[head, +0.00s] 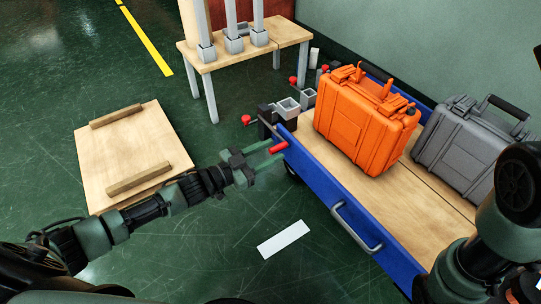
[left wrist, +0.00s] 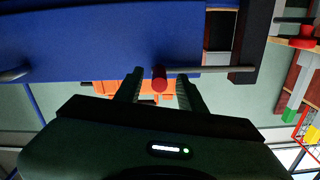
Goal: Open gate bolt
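My left gripper (head: 268,157) is open at the handle. In the left wrist view its fingers (left wrist: 159,92) stand on either side of the handle, with gaps visible. My right arm shows at the right edge of the head view; its gripper is out of sight.
An orange case (head: 362,120) and a grey case (head: 462,146) stand on the cart's wooden deck (head: 410,195). A grey handle (head: 355,228) sticks out from the blue panel. A wooden table (head: 250,60) stands behind. A wooden board (head: 100,160) lies on the left floor.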

